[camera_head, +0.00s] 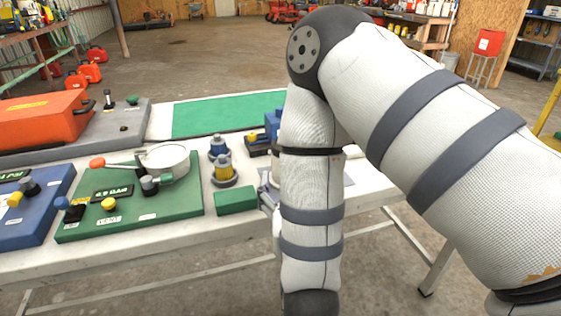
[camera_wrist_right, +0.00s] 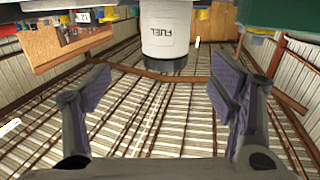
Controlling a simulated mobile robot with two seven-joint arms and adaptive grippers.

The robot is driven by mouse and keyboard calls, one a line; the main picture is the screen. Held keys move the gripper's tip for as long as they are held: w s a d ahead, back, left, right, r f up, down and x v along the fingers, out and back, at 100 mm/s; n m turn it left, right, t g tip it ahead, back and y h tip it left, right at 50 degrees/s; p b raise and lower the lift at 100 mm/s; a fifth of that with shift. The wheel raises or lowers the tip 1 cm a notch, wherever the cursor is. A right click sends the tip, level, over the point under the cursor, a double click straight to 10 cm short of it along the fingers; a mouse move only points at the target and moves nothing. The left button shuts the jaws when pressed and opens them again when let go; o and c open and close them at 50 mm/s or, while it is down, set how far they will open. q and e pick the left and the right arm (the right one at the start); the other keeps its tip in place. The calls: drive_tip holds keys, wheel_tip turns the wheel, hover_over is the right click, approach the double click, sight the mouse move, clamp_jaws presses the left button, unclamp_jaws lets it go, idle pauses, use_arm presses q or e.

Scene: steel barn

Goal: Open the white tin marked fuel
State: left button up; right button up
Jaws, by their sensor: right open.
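The white tin marked FUEL (camera_wrist_right: 165,28) shows at the top middle of the right wrist view, with a dark rim at its lower end in that picture. My right gripper (camera_wrist_right: 158,88) is open and empty; its two grey fingers stand wide apart, to either side of the tin's line. The tin lies beyond the fingertips and is not gripped. In the head view my right arm hides most of this gripper and the tin; I cannot make out the tin's lid there. My left gripper is not in view.
A green mat (camera_head: 215,116) lies bare behind.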

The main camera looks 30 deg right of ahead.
drive_tip(key=shift+w+d+r, duration=0.15)
drive_tip(key=shift+w+r, duration=0.1)
drive_tip(key=shift+w, duration=0.3)
drive_tip(key=shift+w+d+r, duration=0.15)
drive_tip(key=shift+w+r, duration=0.1)
drive_tip(key=shift+w, duration=0.25)
drive_tip(key=x, duration=0.8)
drive_tip(key=shift+w+r, duration=0.3)
drive_tip(key=shift+w, duration=0.05)
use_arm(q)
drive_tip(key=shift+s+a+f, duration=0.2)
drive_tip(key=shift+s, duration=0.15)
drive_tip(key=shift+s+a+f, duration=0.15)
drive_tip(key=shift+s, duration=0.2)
use_arm(e)
clamp_jaws()
drive_tip(key=shift+r, duration=0.1)
